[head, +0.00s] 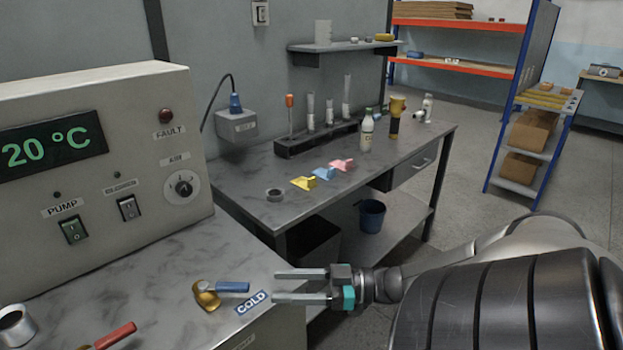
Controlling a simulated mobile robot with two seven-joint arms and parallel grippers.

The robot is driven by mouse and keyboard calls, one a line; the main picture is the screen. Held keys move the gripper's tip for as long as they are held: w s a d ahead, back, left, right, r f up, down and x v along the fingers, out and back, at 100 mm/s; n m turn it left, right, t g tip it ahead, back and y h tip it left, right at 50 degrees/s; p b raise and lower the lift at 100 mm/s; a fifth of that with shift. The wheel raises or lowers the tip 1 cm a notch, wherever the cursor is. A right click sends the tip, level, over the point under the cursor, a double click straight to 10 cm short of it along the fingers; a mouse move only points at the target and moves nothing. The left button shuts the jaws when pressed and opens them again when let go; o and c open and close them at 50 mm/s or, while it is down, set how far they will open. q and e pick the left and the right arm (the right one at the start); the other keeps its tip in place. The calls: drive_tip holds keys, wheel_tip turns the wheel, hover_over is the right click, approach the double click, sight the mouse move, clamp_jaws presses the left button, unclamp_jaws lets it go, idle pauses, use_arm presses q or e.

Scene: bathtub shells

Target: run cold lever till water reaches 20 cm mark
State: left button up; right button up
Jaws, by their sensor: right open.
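The cold lever (233,287) has a blue handle on a brass valve (207,296), on the grey counter beside a blue label reading COLD (251,302). The handle points right. My right gripper (278,286) comes in from the right, open and empty. Its fingertips are just right of the blue handle's end and the label, with a small gap in the picture. A red-handled lever (115,335) shows at the bottom left, partly cut off. My left gripper is not in view. No water, tub or 20 cm mark shows.
A control box (95,180) stands behind the levers, its display (52,140) reading 20 °C. A metal cup-like part (15,325) is at the lower left. A workbench (250,185) with bottles and coloured pieces stands behind. The counter between box and cold lever is clear.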

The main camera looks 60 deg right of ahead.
drive_tip(key=shift+p+v, duration=0.35)
drive_tip(key=shift+v, duration=1.9)
drive_tip(key=shift+c, duration=0.3)
